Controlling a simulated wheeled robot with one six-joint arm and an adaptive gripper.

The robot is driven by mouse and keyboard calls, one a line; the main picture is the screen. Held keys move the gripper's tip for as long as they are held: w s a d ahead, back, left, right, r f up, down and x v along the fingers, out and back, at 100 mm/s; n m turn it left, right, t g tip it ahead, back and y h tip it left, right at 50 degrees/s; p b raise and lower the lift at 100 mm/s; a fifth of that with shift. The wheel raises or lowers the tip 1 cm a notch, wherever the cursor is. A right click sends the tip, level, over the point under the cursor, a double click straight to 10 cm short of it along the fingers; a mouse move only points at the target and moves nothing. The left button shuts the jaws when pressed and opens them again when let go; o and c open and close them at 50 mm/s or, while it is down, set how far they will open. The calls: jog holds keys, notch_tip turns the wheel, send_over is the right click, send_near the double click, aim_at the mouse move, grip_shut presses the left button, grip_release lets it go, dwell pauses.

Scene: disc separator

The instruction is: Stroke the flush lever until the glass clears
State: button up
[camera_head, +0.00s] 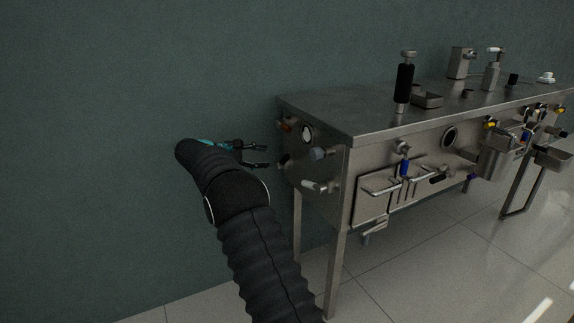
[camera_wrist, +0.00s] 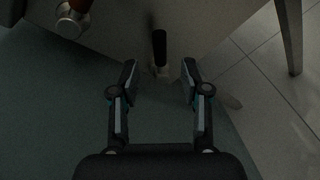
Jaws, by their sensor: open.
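My gripper (camera_head: 266,156) is open and empty at the left end of the steel separator table (camera_head: 350,108). In the wrist view, my gripper (camera_wrist: 160,72) has a black-handled lever (camera_wrist: 159,45) just ahead, centred between the spread fingers. The lever's metal base shows below the handle; I see no finger touching it. It appears to be the dark lever (camera_head: 284,160) on the end face in the head view. No label shows which lever is the flush lever. A round sight glass (camera_head: 307,134) sits above on the end face; whether it is clear cannot be told.
An orange-brown handle with a metal fitting (camera_wrist: 72,18) is at upper left in the wrist view. A white-tipped lever (camera_head: 314,186) and a grey knob (camera_head: 320,153) stick out nearby. The wall (camera_head: 120,100) is behind; floor is open below.

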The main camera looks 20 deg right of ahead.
aim_at(283, 159)
jog(key=shift+t, duration=0.3)
jog(key=x, duration=0.9)
jog(key=shift+w+d+f+b, duration=0.2)
jog(key=shift+f+b, duration=0.1)
jog(key=shift+f, duration=0.1)
